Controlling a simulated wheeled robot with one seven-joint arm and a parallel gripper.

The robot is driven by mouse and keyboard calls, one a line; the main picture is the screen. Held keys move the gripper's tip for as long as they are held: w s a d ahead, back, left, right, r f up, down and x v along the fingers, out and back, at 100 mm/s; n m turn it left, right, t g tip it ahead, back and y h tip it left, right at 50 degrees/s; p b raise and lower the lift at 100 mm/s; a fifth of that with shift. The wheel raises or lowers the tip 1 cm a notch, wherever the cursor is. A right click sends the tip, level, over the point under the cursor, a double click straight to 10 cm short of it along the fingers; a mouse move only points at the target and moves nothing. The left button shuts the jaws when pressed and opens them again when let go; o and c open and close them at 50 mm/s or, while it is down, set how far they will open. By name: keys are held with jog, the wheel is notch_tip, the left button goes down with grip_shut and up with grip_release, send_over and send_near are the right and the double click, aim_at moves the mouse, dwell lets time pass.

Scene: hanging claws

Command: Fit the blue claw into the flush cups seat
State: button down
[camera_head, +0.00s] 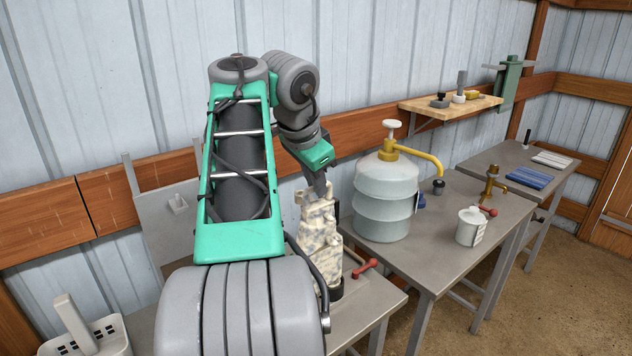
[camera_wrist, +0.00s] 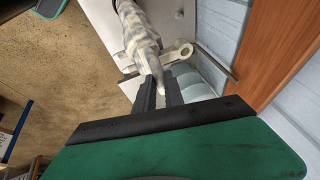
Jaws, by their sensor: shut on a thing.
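My gripper (camera_head: 320,188) points down at the top of a tall, mottled cream-and-grey piece (camera_head: 318,235) on the near bench. In the wrist view the fingers of my gripper (camera_wrist: 159,88) are closed around the narrow pale end of the mottled piece (camera_wrist: 140,42). I cannot make out a blue claw in the jaws. A small blue thing (camera_head: 421,201) shows partly behind the pale drum, too small to tell what it is. I cannot tell which part is the flush cups seat. My arm hides much of the near bench.
A pale ribbed drum (camera_head: 385,205) with a yellow spout stands right of my gripper. A red-handled part (camera_head: 365,267) lies at the near bench's edge. A white cup (camera_head: 470,227) and brass tap (camera_head: 490,185) are farther right. A wooden shelf (camera_head: 440,108) holds small parts.

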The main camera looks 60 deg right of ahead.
jog(key=shift+f, duration=0.2)
jog(key=shift+f+b, duration=0.7)
jog(key=shift+b, duration=0.15)
jog(key=c, duration=1.6)
grip_release()
jog(key=shift+r, duration=0.1)
jog(key=shift+o, duration=1.3)
